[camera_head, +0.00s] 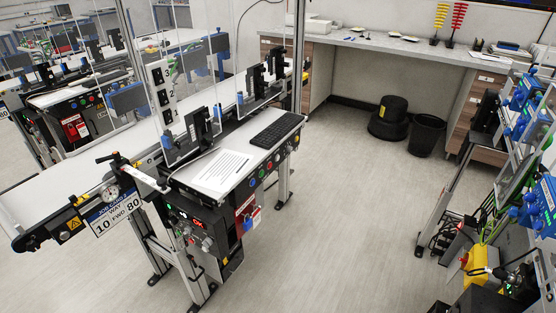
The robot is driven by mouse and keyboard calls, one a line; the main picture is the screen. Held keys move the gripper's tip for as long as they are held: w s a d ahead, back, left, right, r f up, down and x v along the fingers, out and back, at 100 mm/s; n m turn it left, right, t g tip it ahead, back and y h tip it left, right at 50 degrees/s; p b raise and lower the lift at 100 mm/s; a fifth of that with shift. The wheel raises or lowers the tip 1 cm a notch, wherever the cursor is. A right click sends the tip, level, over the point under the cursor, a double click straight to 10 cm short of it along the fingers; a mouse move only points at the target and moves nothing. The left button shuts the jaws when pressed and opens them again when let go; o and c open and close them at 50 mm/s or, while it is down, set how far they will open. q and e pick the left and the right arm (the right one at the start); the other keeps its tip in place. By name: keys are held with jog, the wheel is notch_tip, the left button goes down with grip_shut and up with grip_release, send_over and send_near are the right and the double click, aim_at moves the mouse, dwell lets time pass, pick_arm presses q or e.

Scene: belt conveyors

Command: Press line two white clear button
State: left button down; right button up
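The near conveyor station has a row of small round coloured buttons (268,167) along the front edge of its side shelf. A white button cannot be told apart with certainty among them at this size. A control box (200,225) with a red lit display and several small knobs or buttons hangs under the shelf. A figure that looks like a 2 shows on the clear panel (172,72) above the near line. A second station with a similar button row (85,104) stands behind at the left. Neither of my grippers is in view.
The shelf holds a paper sheet (222,170) and a black keyboard (277,129). A hanging sign (115,212) and metal legs stand at the near conveyor. Open floor (340,210) lies to its right. A black bin (426,135) and a cluttered rack (520,150) are farther right.

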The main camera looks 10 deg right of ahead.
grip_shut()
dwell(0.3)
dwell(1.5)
